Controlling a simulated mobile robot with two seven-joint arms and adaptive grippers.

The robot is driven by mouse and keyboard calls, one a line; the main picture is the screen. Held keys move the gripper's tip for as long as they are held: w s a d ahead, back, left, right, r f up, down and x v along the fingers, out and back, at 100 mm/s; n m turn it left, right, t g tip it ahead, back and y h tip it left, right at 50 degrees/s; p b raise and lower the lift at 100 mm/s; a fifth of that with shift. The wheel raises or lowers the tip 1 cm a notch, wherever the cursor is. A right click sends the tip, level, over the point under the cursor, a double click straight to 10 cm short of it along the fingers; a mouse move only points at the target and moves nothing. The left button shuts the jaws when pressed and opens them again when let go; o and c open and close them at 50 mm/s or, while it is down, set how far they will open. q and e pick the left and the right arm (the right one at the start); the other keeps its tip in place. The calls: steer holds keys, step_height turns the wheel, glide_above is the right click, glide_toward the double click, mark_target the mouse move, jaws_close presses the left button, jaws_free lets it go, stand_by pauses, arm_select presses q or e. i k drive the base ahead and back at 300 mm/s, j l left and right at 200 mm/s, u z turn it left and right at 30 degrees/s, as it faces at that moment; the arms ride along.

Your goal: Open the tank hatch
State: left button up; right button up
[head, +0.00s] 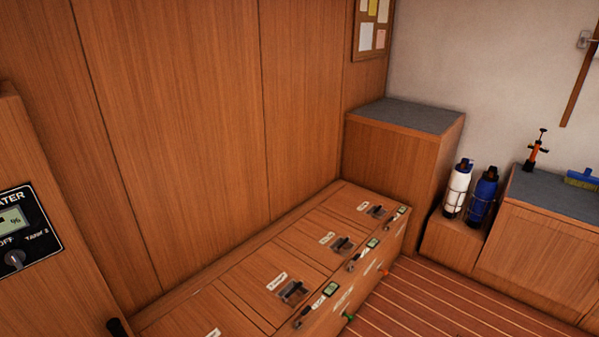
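A long wooden bench runs along the wall, with several hatches set flush in its top. The far hatch (347,205), the middle hatch (305,238) and the nearer hatch (258,278) lie closed. Each has a small white label, too small to read, and a dark latch: the far latch (377,211), the middle latch (342,244) and the nearer latch (292,291). Another label (213,333) shows at the bottom edge, where the bench is cut off. Which hatch is the tank hatch I cannot tell. Neither of my grippers is in view.
A water panel (27,234) with a knob is at left. Small displays (331,289) and coloured valve handles (348,316) line the bench front. A grey-topped cabinet (405,150), two bottles (458,188) and a hand pump (536,150) stand beyond. The striped floor (440,310) is clear.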

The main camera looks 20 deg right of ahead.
mark_target(369, 211)
steer(key=i+l+z, duration=0.1)
steer(key=l, duration=0.4)
steer(key=i+l+z, duration=0.1)
steer(key=i+l, duration=0.25)
steer(key=l, duration=0.15)
steer(key=i+l+z, duration=0.1)
steer(key=l, duration=0.4)
steer(key=i+l+z, duration=0.1)
steer(key=i+l, duration=0.25)
steer(key=i+l+z, duration=0.1)
steer(key=i+l, duration=0.2)
steer(key=l, duration=0.25)
